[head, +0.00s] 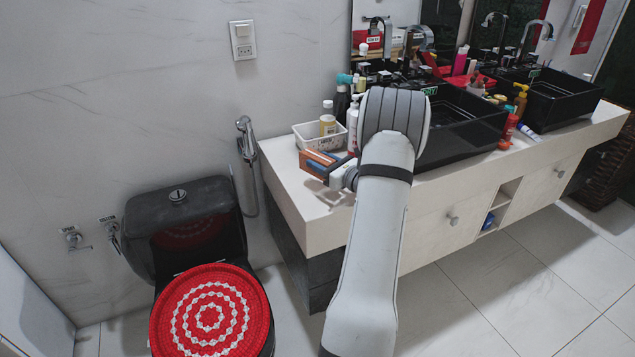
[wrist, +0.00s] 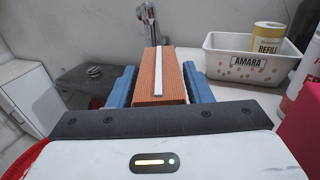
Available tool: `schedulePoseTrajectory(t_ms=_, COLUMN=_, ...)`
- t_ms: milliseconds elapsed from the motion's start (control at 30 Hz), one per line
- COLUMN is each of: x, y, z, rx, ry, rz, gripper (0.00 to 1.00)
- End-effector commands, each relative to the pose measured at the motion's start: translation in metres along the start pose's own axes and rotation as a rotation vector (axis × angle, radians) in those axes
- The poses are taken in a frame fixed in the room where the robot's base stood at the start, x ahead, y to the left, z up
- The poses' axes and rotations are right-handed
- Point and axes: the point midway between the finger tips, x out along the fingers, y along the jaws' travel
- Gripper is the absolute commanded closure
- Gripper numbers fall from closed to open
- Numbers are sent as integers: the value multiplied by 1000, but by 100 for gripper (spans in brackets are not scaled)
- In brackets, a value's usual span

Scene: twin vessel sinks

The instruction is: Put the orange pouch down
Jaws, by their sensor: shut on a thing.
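The orange pouch (wrist: 150,76), a boxy orange packet with a white strip along its top, is between the blue fingers of my gripper (wrist: 159,84) in the wrist view. The fingers are shut on its two sides. In the head view the orange pouch (head: 316,164) shows at the left end of the cream counter (head: 300,213), and my gripper (head: 325,164) is partly hidden by my arm. I cannot tell whether the pouch's underside touches the counter.
A white basket (head: 309,136) holding a bottle (head: 327,120) stands behind the pouch. A white pump bottle (head: 352,124) is beside it. Black sinks (head: 470,121) lie to the right. The counter's front left corner is bare. A toilet with a red cover (head: 212,310) stands left, below the counter.

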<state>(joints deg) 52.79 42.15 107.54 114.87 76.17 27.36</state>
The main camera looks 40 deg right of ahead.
Motion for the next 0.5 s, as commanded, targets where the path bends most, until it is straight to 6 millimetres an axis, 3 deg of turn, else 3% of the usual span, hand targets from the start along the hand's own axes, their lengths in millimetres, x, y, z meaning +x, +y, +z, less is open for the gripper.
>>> schedulePoseTrajectory(t_ms=400, x=1, y=0, z=-47, rx=1, ry=-1, rz=0, gripper=80)
schedulePoseTrajectory(t_ms=500, x=1, y=0, z=-51, rx=-3, ry=-2, rz=0, gripper=80)
